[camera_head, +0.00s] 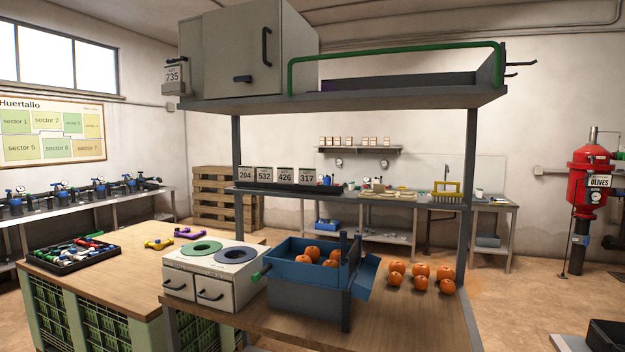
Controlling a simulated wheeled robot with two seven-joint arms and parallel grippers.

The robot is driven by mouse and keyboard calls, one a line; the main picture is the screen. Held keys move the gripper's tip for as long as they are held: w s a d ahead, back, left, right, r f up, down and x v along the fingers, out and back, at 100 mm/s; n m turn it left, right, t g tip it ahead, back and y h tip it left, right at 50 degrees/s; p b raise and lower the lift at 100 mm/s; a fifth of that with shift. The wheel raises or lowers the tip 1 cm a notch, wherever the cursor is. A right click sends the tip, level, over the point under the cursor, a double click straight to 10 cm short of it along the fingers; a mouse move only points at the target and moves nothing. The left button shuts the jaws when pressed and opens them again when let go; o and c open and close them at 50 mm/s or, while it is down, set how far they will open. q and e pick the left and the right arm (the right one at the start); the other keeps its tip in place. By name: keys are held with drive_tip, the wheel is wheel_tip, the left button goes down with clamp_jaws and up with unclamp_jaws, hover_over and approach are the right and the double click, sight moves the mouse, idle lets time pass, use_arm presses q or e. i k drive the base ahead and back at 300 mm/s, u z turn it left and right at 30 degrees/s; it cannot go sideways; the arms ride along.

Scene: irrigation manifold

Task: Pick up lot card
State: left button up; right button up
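Several white lot cards stand in a row in a dark tray (330,189) on the middle shelf. From left to right they are card 204 (246,174), card 532 (265,174), card 426 (286,176) and card 317 (307,177). Another white card, 735 (172,76), shows at the left side of the grey cabinet (222,55) on the top shelf. Neither of my grippers is in view.
Below the shelf, the wooden bench holds a white unit (212,270) with two round openings, a blue crate (308,296) with oranges, and loose oranges (421,271). A wooden table (125,287) at left carries a black tray (75,264) of fittings. Shelf posts (470,185) flank the space.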

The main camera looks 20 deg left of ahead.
sight(307, 176)
drive_tip(key=u, duration=0.5)
drive_tip(key=i, duration=0.7)
drive_tip(key=u, duration=0.65)
